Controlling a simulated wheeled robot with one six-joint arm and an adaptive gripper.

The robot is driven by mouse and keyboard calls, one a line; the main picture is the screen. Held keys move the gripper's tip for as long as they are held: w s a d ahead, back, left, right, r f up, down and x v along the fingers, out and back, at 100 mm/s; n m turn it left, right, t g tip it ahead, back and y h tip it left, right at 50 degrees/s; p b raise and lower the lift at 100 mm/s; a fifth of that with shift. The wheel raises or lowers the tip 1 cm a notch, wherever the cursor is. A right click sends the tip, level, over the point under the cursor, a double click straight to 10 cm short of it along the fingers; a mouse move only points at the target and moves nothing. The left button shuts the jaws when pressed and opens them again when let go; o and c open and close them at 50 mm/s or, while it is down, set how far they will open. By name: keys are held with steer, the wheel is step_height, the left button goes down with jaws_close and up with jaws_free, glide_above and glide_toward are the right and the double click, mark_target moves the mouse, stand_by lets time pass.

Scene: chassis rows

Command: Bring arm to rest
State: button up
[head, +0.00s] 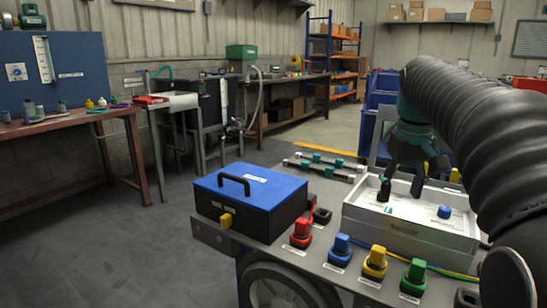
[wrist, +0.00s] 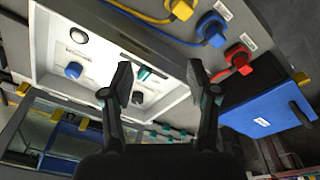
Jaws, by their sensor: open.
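My gripper (head: 402,188) is at the end of my dark ribbed arm, pointing down over the white tray (head: 408,228) in the head view. Its two fingers stand apart with nothing held between them. In the wrist view my gripper (wrist: 160,75) also shows its fingers spread, with the tray (wrist: 48,55) beyond. A blue piece (head: 444,212) and a small teal piece (head: 388,210) lie in the tray. The blue piece (wrist: 73,70) and the teal piece (wrist: 144,73) show in the wrist view too. My fingers hide part of the tray's inside.
A blue-lidded box (head: 250,190) with a black handle stands left of the tray. Red (head: 301,233), blue (head: 340,249), yellow (head: 375,262) and green (head: 414,277) plugs line the front edge. Rails with teal blocks (head: 325,168) lie behind. Open floor (head: 150,235) is at left.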

steer(key=s+a+f+t, duration=0.2)
steer(key=s+a+f, duration=0.3)
steer(key=s+f, duration=0.3)
steer(key=s+a+f+t, duration=0.2)
steer(key=s+a+f, duration=0.3)
steer(key=s+f, duration=0.4)
steer(key=shift+s+a+m, duration=0.25)
steer(key=shift+s+m, duration=0.15)
steer(key=shift+s, duration=2.05)
